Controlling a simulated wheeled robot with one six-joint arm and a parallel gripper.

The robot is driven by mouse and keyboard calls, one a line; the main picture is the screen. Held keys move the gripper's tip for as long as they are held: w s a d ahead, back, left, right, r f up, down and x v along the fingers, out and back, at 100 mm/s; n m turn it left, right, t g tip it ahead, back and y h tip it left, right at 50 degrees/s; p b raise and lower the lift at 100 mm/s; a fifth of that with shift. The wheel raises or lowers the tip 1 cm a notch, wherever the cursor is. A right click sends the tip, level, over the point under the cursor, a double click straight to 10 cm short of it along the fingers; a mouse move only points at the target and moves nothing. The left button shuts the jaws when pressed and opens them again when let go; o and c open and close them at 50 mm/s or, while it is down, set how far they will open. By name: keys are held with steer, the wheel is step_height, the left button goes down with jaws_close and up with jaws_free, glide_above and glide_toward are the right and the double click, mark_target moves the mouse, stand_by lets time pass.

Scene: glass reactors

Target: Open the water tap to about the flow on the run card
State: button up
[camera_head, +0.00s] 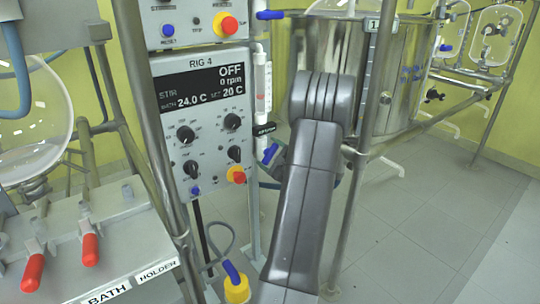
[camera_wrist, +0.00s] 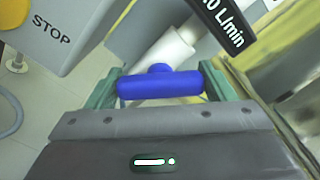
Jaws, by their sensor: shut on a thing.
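The water tap's blue handle (camera_wrist: 160,85) lies crosswise between the green fingers of my gripper (camera_wrist: 163,84) in the wrist view. The fingers touch its two ends, so my gripper is shut on it. In the head view the blue handle (camera_head: 270,153) shows just left of my arm, below a black tag (camera_head: 264,129). My arm hides most of the gripper there. A clear flow tube (camera_head: 263,85) with red marks stands above the tag. In the wrist view the tag (camera_wrist: 225,22) reads "0 L/min" at its end; its first part is cut off.
The RIG 4 panel (camera_head: 208,110) with knobs and a red-yellow button stands close left of the tap. Another blue handle (camera_head: 270,14) is higher up. A steel post (camera_head: 358,150) and a large steel vessel (camera_head: 400,75) stand right. Floor at right is clear.

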steer(key=o, duration=1)
steer(key=p+v, duration=0.2)
steer(key=v, duration=1.1)
steer(key=shift+s+d, duration=0.25)
steer(key=shift+s, duration=0.1)
steer(key=shift+c, duration=0.6)
